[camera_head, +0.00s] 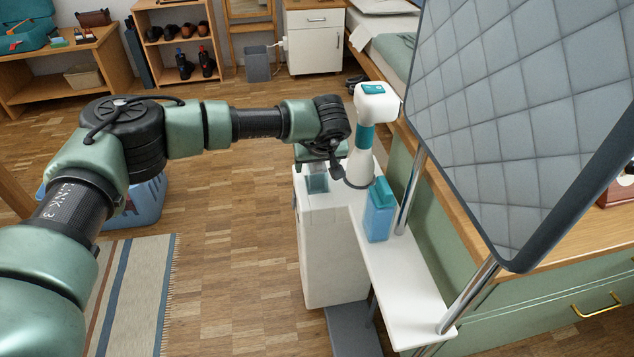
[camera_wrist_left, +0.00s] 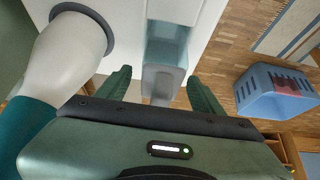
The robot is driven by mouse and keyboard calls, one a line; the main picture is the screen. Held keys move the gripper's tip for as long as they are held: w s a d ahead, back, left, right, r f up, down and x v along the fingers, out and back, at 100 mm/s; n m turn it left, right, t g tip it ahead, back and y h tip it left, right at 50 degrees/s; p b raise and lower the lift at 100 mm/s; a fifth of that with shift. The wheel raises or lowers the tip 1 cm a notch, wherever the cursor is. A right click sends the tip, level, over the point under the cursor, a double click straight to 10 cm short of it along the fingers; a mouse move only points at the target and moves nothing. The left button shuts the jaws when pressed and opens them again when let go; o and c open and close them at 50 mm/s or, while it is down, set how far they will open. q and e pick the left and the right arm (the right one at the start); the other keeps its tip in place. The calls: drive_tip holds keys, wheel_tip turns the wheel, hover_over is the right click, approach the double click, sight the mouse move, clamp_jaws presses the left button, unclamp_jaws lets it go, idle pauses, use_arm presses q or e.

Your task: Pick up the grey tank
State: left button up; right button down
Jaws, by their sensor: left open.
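The grey tank (camera_wrist_left: 160,84) shows in the left wrist view as a pale grey block between the two green fingers, with a see-through teal-grey part (camera_wrist_left: 168,44) beyond it on a white surface. My left gripper (camera_wrist_left: 158,77) is open, one finger on each side of the tank. I cannot tell whether the fingers touch it. In the head view my left gripper (camera_head: 320,160) is over the top of the white cabinet (camera_head: 332,250). A teal-grey box-like part (camera_head: 317,184) shows just below it there; the gripper hides the rest. My right gripper is not in view.
A white device with a teal collar (camera_head: 365,137) stands close beside the gripper. A large grey quilted panel (camera_head: 520,110) fills the right. A blue crate (camera_wrist_left: 275,95) sits on the floor.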

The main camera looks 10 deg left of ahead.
use_arm(q)
drive_tip(key=shift+w+f, duration=0.2)
drive_tip(key=shift+f, duration=0.15)
drive_tip(key=shift+c, duration=0.4)
clamp_jaws()
drive_tip(key=shift+r, duration=0.2)
